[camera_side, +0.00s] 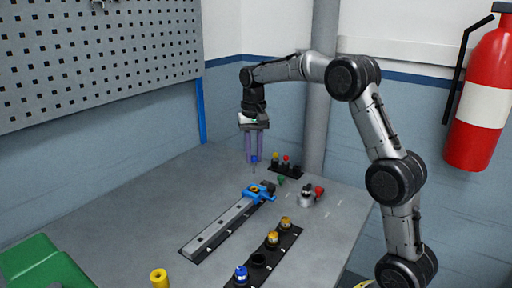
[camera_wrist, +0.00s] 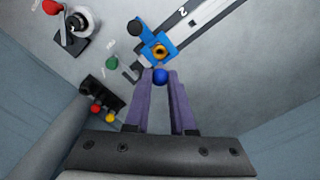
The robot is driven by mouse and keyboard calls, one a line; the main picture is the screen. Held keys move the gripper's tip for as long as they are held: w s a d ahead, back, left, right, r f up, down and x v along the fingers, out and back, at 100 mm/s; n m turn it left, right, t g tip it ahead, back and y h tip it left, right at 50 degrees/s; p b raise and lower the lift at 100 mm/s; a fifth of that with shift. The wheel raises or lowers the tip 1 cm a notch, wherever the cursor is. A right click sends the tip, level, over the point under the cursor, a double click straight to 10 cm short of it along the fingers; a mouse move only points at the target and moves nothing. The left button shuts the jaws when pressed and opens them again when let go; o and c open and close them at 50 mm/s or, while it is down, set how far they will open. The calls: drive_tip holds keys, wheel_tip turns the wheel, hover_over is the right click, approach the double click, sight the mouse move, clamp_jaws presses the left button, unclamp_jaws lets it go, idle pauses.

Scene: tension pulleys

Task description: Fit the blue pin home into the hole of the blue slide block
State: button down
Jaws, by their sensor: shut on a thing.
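My gripper (camera_side: 254,160) is shut on the blue pin (camera_side: 254,159), which hangs in the air between the fingertips. In the wrist view the pin's round blue head (camera_wrist: 160,76) shows between the purple fingers. The blue slide block (camera_side: 259,191) sits on the grey rail (camera_side: 222,229) at its far end. In the wrist view the block (camera_wrist: 152,37) lies just beyond the pin, with an orange-yellow ring (camera_wrist: 159,52) around a dark hole. The pin is apart from the block in the side view. The pin's lower end is too small to make out clearly.
A black rack (camera_side: 287,170) with red and yellow knobs stands behind. A grey fixture with a red knob (camera_side: 319,191) is right of the block. A dark strip in front holds orange-topped pieces (camera_side: 272,239) and a blue-topped one (camera_side: 241,273). A yellow cylinder (camera_side: 159,278) and green bin (camera_side: 40,262) stand front left.

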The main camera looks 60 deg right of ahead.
sight(254, 165)
drive_tip(key=shift+f, duration=2.35)
drive_tip(key=shift+f, duration=0.45)
drive_tip(key=shift+f, duration=1.2)
drive_tip(key=shift+f, duration=0.4)
drive_tip(key=c, duration=0.7)
unclamp_jaws()
wheel_tip(254, 165, up, 14)
drive_tip(key=shift+f, duration=0.1)
